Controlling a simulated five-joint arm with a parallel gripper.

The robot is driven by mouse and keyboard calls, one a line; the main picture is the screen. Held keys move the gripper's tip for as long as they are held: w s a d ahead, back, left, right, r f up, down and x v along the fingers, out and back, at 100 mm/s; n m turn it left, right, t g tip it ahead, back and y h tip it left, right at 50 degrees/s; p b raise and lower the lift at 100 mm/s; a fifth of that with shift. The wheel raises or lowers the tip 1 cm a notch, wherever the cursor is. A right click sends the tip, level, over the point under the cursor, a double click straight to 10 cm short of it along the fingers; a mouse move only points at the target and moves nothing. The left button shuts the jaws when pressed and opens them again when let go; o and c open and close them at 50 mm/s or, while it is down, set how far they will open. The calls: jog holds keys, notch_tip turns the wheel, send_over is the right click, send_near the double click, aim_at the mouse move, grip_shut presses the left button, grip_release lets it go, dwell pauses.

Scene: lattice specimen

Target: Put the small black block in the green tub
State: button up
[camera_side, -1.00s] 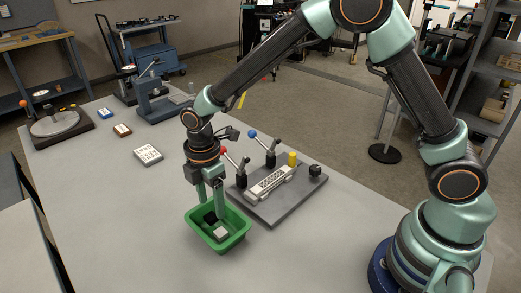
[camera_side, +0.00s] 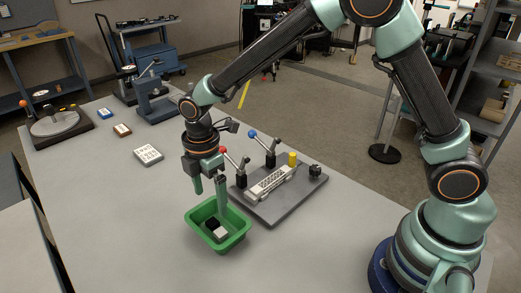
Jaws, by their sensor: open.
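The green tub (camera_side: 240,238) stands on the grey table in the side view. Inside it lie the small black block (camera_side: 211,224) and a light grey-white block (camera_side: 221,233), close beside each other. My gripper (camera_side: 210,198) is above the tub, with its two fingers spread apart and nothing between them. One finger hangs over the tub's left rim area, and the other reaches lower, over the tub's inside. The lower finger hides part of the tub's back wall.
A grey plate (camera_side: 285,205) behind the tub bears a lattice piece, two levers and a yellow knob (camera_side: 292,158). A white dotted block (camera_side: 148,155), a brown block (camera_side: 122,130) and a rotary stand (camera_side: 60,125) are farther left. The front left table is clear.

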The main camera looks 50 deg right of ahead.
jog(key=shift+r, duration=1.55)
notch_tip(320, 180, up, 11)
jog(key=s+d+r+m+t, duration=0.1)
jog(key=s+d+m+t, duration=0.1)
jog(key=s+d+m, duration=0.4)
jog(key=s+d+r+m+t, duration=0.2)
jog(key=s+d+m, duration=0.4)
jog(key=d+m, duration=0.6)
jog(key=shift+d+t, duration=0.2)
jog(key=shift+t, duration=0.6)
